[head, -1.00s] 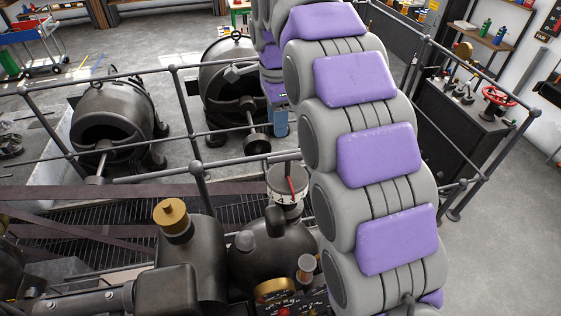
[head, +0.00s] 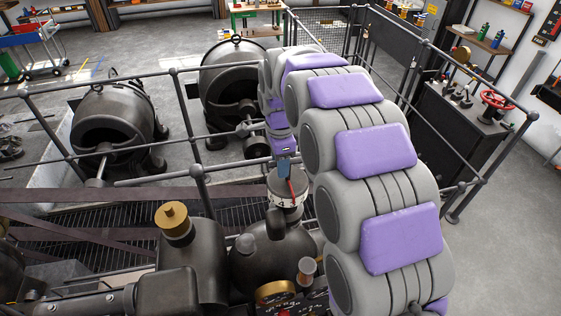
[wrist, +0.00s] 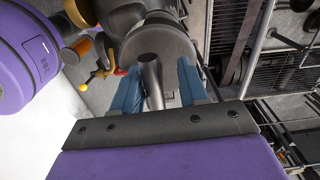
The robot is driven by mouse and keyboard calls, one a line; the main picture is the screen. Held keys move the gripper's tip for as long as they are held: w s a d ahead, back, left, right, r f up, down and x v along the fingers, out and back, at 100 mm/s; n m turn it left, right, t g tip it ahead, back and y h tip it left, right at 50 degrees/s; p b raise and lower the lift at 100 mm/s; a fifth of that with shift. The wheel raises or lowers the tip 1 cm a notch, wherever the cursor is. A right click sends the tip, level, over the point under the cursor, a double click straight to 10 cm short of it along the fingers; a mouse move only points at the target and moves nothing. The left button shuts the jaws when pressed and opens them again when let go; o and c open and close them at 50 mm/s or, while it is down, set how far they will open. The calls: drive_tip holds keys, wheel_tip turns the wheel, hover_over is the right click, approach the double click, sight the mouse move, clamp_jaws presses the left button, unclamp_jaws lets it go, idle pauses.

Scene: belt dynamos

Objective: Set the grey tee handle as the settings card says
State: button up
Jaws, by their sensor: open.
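My gripper (head: 284,168) is just above a round drum (head: 286,200) with a white numbered band and a red pointer (head: 292,189). A "4" shows on the band. In the wrist view, the two blue fingers of my gripper (wrist: 158,88) are spread apart. A grey metal bar (wrist: 152,85), seemingly the tee handle, shows between them in front of a round grey disc (wrist: 160,48). I cannot tell whether the fingers touch the bar. In the head view my gripper hides the drum's top. No settings card can be made out.
Two dark dynamos (head: 112,125) (head: 233,90) stand behind a metal railing (head: 110,80). Dark machinery with a brass cap (head: 171,215) stands left of the drum. A cabinet with a red handwheel (head: 496,101) is at the right. Open floor lies around the machines.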

sight(290, 178)
drive_tip(key=shift+s+f, duration=0.2)
drive_tip(key=shift+f, duration=0.35)
drive_tip(key=shift+d+f, duration=0.1)
drive_tip(key=shift+f, duration=0.2)
drive_tip(key=d, duration=0.3)
drive_tip(key=shift+w+d+f, duration=0.15)
drive_tip(key=shift+w+d, duration=0.1)
drive_tip(key=shift+c, duration=0.4)
drive_tip(key=shift+w+a+f, duration=0.1)
drive_tip(key=shift+w+a, duration=0.05)
drive_tip(key=shift+a, duration=0.35)
drive_tip(key=c, duration=0.3)
drive_tip(key=shift+s+a, duration=0.25)
drive_tip(key=shift+a, duration=0.3)
drive_tip(key=shift+c, duration=1.4)
drive_tip(key=shift+a, duration=0.15)
clamp_jaws()
